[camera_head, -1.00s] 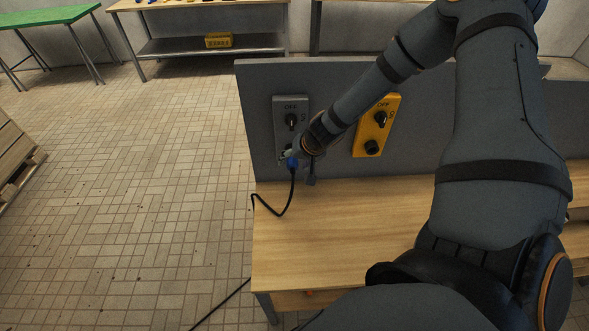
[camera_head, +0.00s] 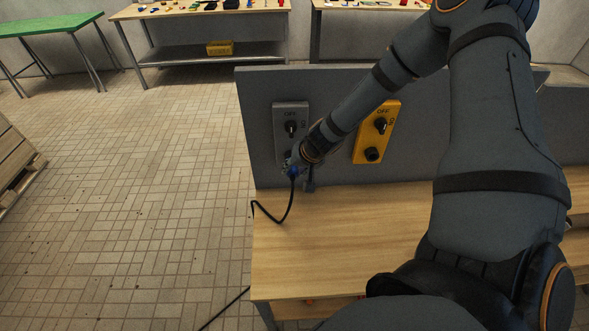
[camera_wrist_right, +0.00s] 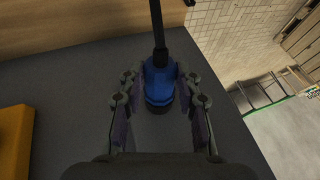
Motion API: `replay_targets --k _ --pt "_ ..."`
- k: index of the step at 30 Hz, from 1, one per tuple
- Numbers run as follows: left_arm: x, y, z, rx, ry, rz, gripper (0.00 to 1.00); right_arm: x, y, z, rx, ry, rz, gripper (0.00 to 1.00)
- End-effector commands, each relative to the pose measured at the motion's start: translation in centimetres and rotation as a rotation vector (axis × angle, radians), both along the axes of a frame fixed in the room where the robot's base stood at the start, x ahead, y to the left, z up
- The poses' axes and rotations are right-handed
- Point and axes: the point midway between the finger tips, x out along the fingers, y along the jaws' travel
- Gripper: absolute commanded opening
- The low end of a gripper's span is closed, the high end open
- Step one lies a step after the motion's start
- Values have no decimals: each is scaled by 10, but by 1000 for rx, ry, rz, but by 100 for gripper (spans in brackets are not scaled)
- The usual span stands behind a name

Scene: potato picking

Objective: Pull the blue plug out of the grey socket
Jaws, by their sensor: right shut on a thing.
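The grey socket (camera_head: 291,117) is an upright box on the grey panel, with a black knob marked OFF. My right gripper (camera_head: 294,167) covers its lower end. The blue plug (camera_head: 294,172) shows there as a small blue patch with a black cable hanging from it. In the right wrist view the blue plug (camera_wrist_right: 158,82) lies between the fingers of my right gripper (camera_wrist_right: 159,98), which is shut on it. A dark ring shows at the plug's near end; I cannot tell whether the plug is still seated. My left gripper is not in view.
A yellow box (camera_head: 376,132) with a knob and a black outlet is on the panel (camera_head: 340,90) to the right. The wooden table (camera_head: 340,235) below is mostly clear. The cable (camera_head: 270,217) loops over its left edge. Tiled floor is open at left.

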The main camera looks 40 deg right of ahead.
Motion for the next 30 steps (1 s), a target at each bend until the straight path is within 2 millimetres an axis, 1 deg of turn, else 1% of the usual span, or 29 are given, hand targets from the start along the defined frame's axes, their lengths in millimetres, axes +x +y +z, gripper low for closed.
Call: replay_targets --k 1,2,7,30 --pt "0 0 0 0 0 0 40 0 0 0 0 -1 0 6" --pt "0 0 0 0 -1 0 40 0 0 0 0 -1 0 3" --pt "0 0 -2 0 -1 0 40 -2 1 -1 0 -2 -1 3" --pt "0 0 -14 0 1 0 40 -29 18 0 1 -1 -1 3"
